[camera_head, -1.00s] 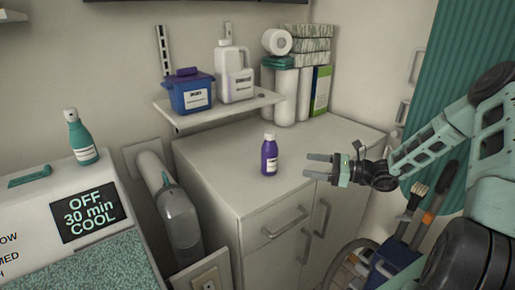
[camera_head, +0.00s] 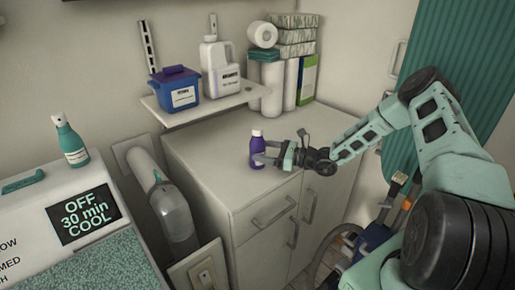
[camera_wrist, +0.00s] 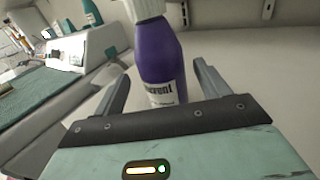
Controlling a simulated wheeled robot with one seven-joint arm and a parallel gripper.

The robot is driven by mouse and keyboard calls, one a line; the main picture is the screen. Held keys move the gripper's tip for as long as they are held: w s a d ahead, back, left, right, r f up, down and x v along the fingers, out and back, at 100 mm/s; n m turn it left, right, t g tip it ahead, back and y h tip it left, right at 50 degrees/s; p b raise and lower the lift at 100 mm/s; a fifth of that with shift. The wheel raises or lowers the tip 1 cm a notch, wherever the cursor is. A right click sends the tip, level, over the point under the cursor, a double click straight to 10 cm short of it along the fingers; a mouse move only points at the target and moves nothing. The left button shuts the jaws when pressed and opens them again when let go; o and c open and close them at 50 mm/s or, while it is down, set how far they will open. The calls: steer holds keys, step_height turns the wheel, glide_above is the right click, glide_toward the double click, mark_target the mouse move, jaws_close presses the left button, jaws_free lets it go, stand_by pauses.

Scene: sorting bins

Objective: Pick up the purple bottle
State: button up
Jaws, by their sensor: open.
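The purple bottle (camera_head: 256,152) with a white cap stands upright on the white cabinet top. My gripper (camera_head: 266,155) is at the bottle's right side in the head view, with its fingers reaching to the bottle. In the wrist view the bottle (camera_wrist: 161,65) stands between the two open fingers (camera_wrist: 162,85), with a gap visible on each side. Its white label faces my gripper. The bottle's base is hidden behind the gripper body in the wrist view.
A wall shelf (camera_head: 205,104) above the cabinet (camera_head: 215,165) holds a blue tub (camera_head: 176,90) and a white jug (camera_head: 220,68). Paper rolls (camera_head: 272,85) and boxes stand at the back. A machine with a teal spray bottle (camera_head: 71,142) is at the left. The cabinet top around the bottle is clear.

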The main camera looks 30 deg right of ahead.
mark_target(253, 148)
steer(key=p+x, duration=0.2)
steer(key=x, duration=0.2)
steer(key=shift+w+f, duration=0.1)
steer(key=shift+w, duration=0.2)
steer(key=c, duration=1.4)
steer(key=shift+o, duration=0.2)
